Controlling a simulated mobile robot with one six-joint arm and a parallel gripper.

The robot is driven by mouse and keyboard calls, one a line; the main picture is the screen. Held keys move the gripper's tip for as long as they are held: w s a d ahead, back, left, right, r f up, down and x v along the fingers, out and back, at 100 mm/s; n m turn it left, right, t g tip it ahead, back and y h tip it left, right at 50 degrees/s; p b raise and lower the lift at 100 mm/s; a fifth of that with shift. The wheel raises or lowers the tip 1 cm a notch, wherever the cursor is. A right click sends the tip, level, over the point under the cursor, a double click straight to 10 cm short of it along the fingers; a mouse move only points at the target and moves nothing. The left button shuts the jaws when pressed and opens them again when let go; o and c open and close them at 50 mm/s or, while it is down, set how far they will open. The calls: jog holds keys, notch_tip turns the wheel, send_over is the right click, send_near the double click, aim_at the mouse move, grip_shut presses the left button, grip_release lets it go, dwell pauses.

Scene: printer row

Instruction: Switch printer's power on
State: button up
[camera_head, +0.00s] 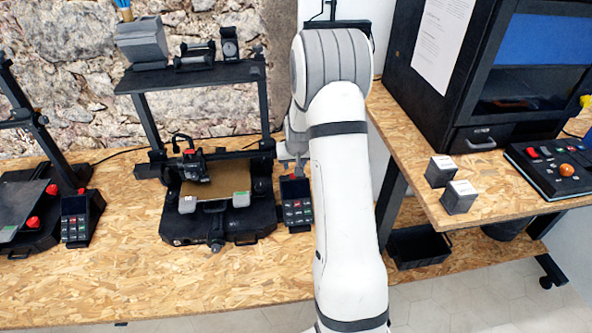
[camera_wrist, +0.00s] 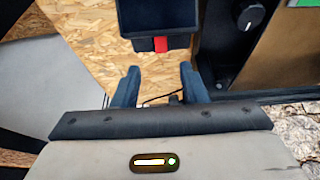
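The printer (camera_head: 218,222) stands on the wood-chip table in the middle of the head view, with a brown bed. Its dark control box (camera_head: 297,214) with small buttons stands at its right, partly hidden by my arm. In the wrist view the box (camera_wrist: 158,14) is at the top, with a red switch (camera_wrist: 160,44) on its near edge. My gripper (camera_wrist: 159,72) is open and empty, its two fingers apart. The red switch lies ahead of the gap, apart from the fingertips in the picture. In the head view my arm largely hides the gripper behind the box.
Another printer (camera_head: 30,215) with its own control box (camera_head: 80,217) stands at the left. A stone wall is close behind the table. At the right, a second table holds a large dark machine (camera_head: 480,75), two small blocks and a button panel (camera_head: 555,168). The front table area is clear.

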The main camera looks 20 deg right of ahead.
aim_at(293, 176)
jog(key=p+x, duration=0.1)
jog(key=x, duration=0.6)
jog(key=shift+w+f+p, duration=0.1)
jog(key=shift+f+p, duration=0.1)
jog(key=shift+p, duration=0.15)
